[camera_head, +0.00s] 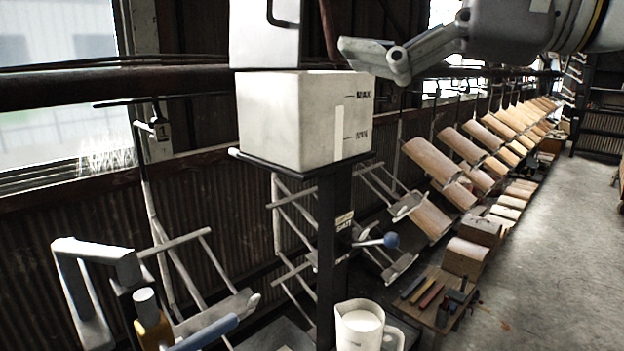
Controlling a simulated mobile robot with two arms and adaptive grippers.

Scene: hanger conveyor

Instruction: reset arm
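My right arm (530,25) comes in from the upper right. Its gripper (372,60) is at the top centre, in front of or just above the right rear corner of a white box (285,125). A light grey finger and its link show from one side, so the gap between the fingers cannot be judged. I see nothing held in it. I cannot tell whether the finger touches the box. No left gripper can be made out in the view.
The box stands on a dark post (333,225) with a blue-knobbed lever (390,240). A white jug (362,328) is below. A grey bracket-like device (95,250) is at lower left. A dark rail (110,85) carries hanging racks and boards (432,160). Open floor (555,220) lies right.

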